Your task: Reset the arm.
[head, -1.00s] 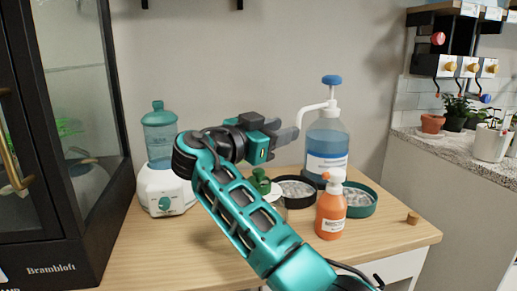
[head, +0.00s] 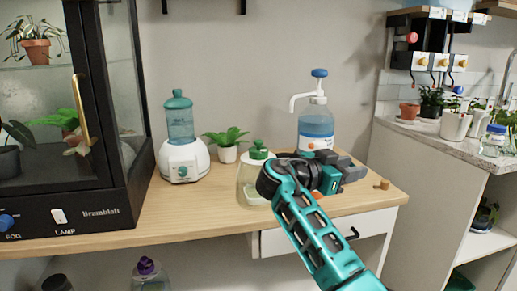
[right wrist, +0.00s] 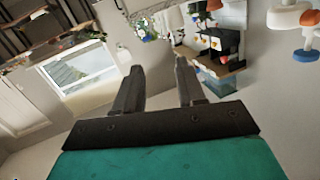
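My right arm is teal and comes in from the lower right of the head view. Its dark gripper (head: 352,170) is above the right part of the wooden table, in front of the blue pump bottle's lower end. In the right wrist view the two fingers of this gripper (right wrist: 158,66) stand apart with nothing held between them. My left gripper is not in view. The orange bottle and the round dishes seen earlier are mostly hidden behind my right arm and gripper.
The wooden table (head: 150,222) holds a white-and-teal dispenser (head: 184,160), a small potted plant (head: 228,154), a green-capped jar (head: 248,180), the pump bottle (head: 316,122) and a cork (head: 383,184). A black glass cabinet (head: 100,222) stands left. A stone counter (head: 428,132) is right.

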